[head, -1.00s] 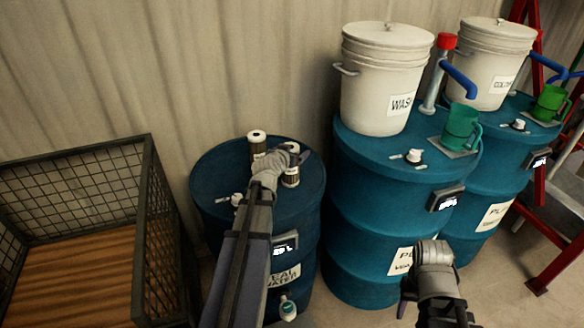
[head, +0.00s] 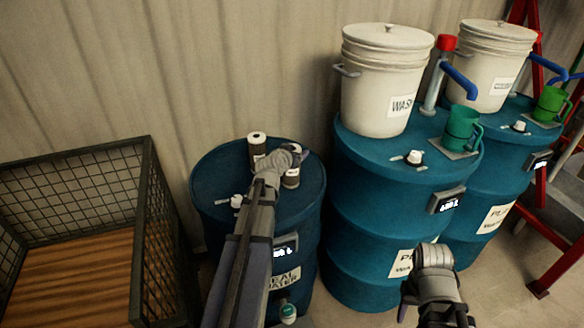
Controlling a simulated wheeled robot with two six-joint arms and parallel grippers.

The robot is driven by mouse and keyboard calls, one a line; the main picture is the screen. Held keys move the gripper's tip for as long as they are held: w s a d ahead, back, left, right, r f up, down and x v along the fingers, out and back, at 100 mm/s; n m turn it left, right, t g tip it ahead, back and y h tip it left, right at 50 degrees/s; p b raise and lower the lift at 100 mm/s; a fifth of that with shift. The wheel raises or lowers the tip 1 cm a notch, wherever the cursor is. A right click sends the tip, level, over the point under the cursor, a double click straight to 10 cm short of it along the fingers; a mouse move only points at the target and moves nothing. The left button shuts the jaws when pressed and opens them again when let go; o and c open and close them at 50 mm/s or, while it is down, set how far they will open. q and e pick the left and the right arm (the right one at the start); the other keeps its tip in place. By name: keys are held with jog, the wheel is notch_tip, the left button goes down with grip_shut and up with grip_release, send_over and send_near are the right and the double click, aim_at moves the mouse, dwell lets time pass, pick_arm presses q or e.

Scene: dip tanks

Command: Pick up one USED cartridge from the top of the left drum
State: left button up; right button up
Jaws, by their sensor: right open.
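The left drum (head: 222,165) is blue. On its top stand two small dark cartridges with pale tops. The other cartridge (head: 291,178) is partly hidden by my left gripper (head: 293,159). That gripper is over or against this cartridge. Its fingers are mostly hidden by its wrist, so its grip cannot be made out. Any wording on the cartridges is too small to read. My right gripper (head: 408,293) is open and empty, low in front of the middle drum (head: 360,230).
A wire-mesh crate (head: 148,215) with a wooden floor is left of the left drum. White buckets (head: 385,85) and green jugs (head: 461,127) stand on the other blue drums. A small white-capped fitting (head: 237,201) sits on the left drum's top. A red ladder (head: 560,255) is at right.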

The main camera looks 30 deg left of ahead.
pick_arm(q)
grip_shut()
jog(key=shift+r, duration=0.1)
